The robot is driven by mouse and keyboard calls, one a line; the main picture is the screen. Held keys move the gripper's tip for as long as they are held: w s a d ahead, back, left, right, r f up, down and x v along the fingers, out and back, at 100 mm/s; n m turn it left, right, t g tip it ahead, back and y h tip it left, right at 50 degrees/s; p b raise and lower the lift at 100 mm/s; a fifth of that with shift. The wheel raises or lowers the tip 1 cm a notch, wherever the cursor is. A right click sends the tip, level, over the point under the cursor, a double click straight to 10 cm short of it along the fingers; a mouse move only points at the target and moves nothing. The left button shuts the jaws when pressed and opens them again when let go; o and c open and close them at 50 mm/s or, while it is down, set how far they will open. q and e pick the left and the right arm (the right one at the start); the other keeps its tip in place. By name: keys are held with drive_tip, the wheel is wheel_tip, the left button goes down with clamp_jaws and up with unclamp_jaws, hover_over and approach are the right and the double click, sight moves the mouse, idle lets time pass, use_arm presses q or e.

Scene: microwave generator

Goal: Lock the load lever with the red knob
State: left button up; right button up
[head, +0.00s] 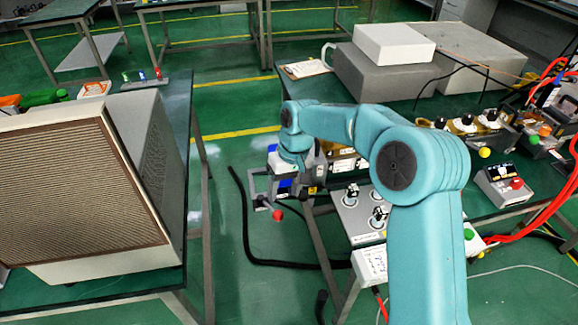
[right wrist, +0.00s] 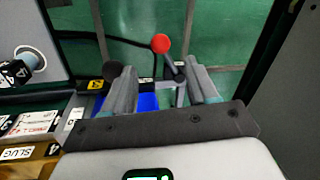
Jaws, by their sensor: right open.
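The load lever's red knob (head: 278,215) shows in the head view just below my right gripper (head: 268,188), beside the end of the right-hand bench. In the right wrist view the red knob (right wrist: 160,43) stands beyond the fingertips, near the top. Its dark shaft (right wrist: 174,66) runs down and right from the knob towards the gap between the fingers. My right gripper (right wrist: 163,85) is open, with one finger on each side of the gap. A blue part (right wrist: 145,102) shows behind and between the fingers. I cannot tell whether a finger touches the lever. My left gripper is not in view.
The right-hand bench holds a panel with black knobs (head: 352,195), a grey box with a red button (head: 503,185) and red cables (head: 545,218). A large beige louvred cabinet (head: 85,185) stands on the left bench. Green floor (head: 222,200) lies open between the benches.

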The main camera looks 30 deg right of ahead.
wheel_tip(320, 180, up, 8)
drive_tip(key=d, duration=0.1)
drive_tip(key=shift+d+p, duration=0.3)
drive_tip(key=shift+s, duration=0.1)
